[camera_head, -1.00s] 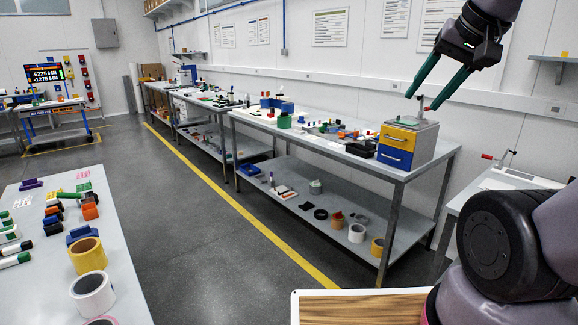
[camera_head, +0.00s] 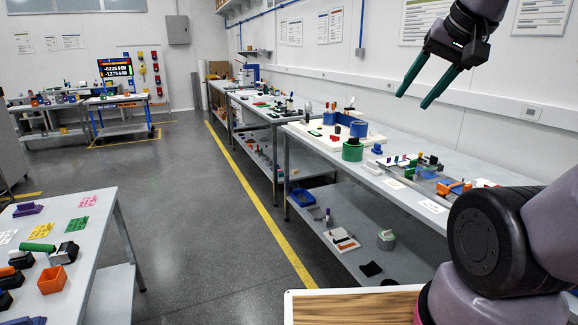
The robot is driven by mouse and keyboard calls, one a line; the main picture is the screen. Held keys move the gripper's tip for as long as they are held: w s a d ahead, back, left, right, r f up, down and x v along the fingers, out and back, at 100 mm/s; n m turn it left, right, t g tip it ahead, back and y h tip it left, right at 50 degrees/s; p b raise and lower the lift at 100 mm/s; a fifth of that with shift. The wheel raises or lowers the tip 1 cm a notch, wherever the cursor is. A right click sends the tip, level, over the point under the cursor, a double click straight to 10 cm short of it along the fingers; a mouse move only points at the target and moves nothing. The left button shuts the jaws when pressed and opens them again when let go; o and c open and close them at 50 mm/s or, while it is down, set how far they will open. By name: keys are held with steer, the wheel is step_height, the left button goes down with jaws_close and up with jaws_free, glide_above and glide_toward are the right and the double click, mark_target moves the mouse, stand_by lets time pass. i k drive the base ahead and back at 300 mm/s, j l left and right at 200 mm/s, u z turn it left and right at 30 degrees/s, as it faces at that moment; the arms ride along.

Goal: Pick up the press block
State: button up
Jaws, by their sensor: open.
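My gripper (camera_head: 413,101) hangs open and empty at the upper right, its two green fingers apart and pointing down to the left. In the picture it is above the right-hand bench (camera_head: 470,205), in front of the wall. I cannot tell for sure which thing is the press block.
A left table (camera_head: 85,262) holds an orange open box (camera_head: 53,280), a green cylinder (camera_head: 37,249), a purple piece (camera_head: 27,209) and coloured cards. Clear grey floor with a yellow line (camera_head: 262,205) runs between table and bench. A wooden-topped board (camera_head: 350,306) is at the bottom edge.

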mark_target(377, 151)
steer(key=i+j+u, duration=0.1)
steer(key=i+u, duration=0.15)
steer(key=i, duration=0.4)
steer(key=i+u, duration=0.2)
steer(key=i, duration=0.4)
steer(key=i+l+u, duration=0.25)
steer(key=i, duration=0.4)
steer(key=i+j+z, duration=0.1)
steer(key=i+z, duration=0.3)
steer(key=i+j+z, duration=0.4)
steer(key=i, duration=0.15)
steer(key=i+j+z, duration=1.05)
steer(key=j+z, duration=0.15)
steer(key=j, duration=0.25)
steer(key=i+j+z, duration=0.15)
steer(key=j+z, duration=0.25)
steer(key=j, duration=0.25)
steer(key=j+z, duration=0.15)
steer(key=z, duration=1.25)
steer(key=i+l+u, duration=0.25)
steer(key=u, duration=0.25)
